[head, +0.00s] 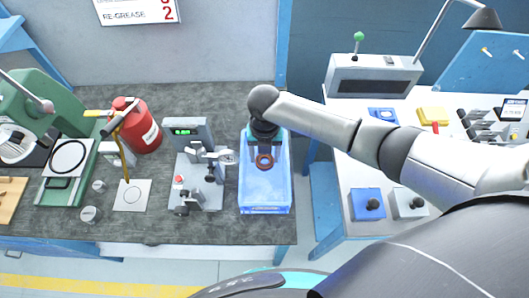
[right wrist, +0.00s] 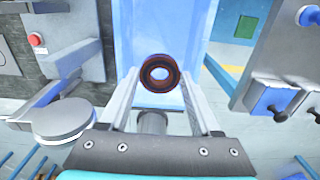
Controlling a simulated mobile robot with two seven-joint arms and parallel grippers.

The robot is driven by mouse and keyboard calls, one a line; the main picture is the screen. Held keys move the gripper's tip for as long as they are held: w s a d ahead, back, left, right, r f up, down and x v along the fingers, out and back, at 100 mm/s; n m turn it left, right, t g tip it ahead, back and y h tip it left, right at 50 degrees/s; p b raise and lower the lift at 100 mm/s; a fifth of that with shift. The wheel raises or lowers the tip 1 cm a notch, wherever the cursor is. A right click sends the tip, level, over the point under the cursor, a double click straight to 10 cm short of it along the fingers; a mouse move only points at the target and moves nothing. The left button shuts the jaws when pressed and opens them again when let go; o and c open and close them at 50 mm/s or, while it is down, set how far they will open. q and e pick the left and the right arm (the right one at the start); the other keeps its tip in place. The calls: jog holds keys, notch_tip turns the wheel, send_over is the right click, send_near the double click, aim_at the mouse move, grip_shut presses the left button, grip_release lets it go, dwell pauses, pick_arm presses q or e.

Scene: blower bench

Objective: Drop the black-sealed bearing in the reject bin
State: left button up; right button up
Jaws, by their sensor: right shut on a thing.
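My right gripper (head: 263,148) points down over a blue bin (head: 265,197) at the right end of the dark bench. In the right wrist view the gripper (right wrist: 160,84) is shut on a ring-shaped bearing (right wrist: 160,73), one finger on each side. The bearing looks dark with reddish-brown rings and an open centre; it also shows in the head view (head: 264,161), over the bin's inside. The bin's floor looks empty where visible. The lettering on its front is too small to read. My left gripper is not in view.
A grey tester with a green display (head: 186,132) stands just left of the bin. A red canister (head: 137,127) and a green press (head: 30,125) are farther left. A white table (head: 345,170) with blue and grey boxes stands to the right, past a gap.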

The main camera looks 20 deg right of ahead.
pick_arm(q)
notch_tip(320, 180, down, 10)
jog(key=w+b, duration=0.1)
jog(key=b, duration=0.9)
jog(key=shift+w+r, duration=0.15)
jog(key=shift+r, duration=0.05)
pick_arm(e)
notch_tip(320, 180, down, 12)
jog(key=shift+w+f, duration=0.15)
jog(key=o, duration=1.4)
